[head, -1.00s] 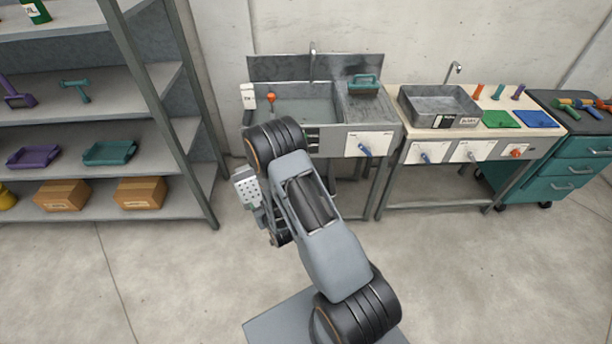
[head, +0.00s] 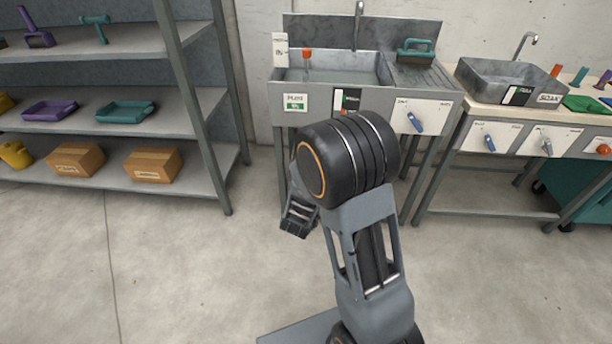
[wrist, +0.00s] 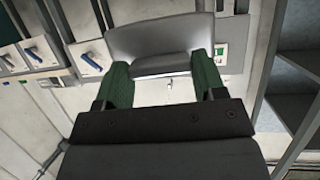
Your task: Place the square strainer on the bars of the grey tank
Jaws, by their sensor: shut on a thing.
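My gripper (wrist: 160,72) shows in the wrist view with its two green fingers closed on a smooth light-grey part, which I take to be the square strainer (wrist: 160,38). Its holes do not show there. A grey metal tank (head: 508,78) with a dark label and a white label stands on the bench at the right. A grey sink basin (head: 325,98) stands at the back centre. I cannot make out bars on either. My gripper is in front of the sink bench, apart from both.
A teal tool (head: 416,52) lies on the sink's drainboard. An orange-topped item (head: 307,58) stands in the sink. A shelf rack (head: 75,125) with trays and boxes stands at left. Open floor lies in front.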

